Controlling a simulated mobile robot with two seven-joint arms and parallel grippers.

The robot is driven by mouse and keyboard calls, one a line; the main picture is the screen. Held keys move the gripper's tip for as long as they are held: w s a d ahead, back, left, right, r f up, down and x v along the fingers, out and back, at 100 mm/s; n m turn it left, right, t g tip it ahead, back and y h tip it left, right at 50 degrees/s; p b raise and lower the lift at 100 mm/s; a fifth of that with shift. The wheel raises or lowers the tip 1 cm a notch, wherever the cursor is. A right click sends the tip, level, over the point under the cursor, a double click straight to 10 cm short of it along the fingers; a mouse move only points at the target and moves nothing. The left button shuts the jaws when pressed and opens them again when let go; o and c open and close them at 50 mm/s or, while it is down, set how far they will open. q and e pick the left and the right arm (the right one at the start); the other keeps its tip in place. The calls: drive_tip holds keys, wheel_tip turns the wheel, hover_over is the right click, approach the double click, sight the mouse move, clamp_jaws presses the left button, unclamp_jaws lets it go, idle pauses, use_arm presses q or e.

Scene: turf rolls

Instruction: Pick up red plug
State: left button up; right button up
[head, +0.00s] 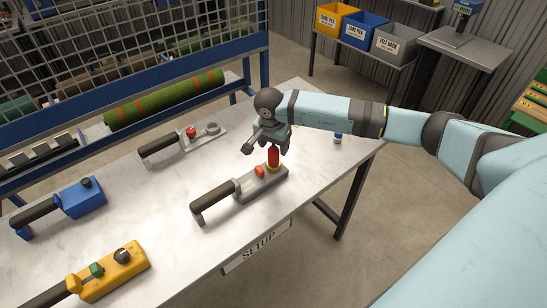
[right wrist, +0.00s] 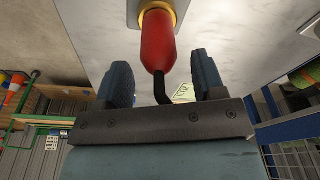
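The red plug (head: 273,157) stands upright in a grey handheld control unit (head: 262,182) on the table. In the right wrist view the red plug (right wrist: 158,42) has a yellowish ring at its base and a black cable at its near end. My right gripper (head: 274,146) is just above the plug, pointing down. In the right wrist view its two dark fingers (right wrist: 161,75) are spread, one on each side of the plug's cable end, with gaps on both sides. They do not grip it. My left gripper is not in view.
A red button (head: 259,171) and a black handle are on the same unit. Another grey unit (head: 205,137), a blue one (head: 82,198) and a yellow one (head: 125,270) lie on the metal table (head: 160,205). A green roll (head: 165,98) lies behind. A small blue-white item (head: 338,138) stands right.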

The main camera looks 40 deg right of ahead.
drive_tip(key=c, duration=1.1)
drive_tip(key=shift+r, duration=0.15)
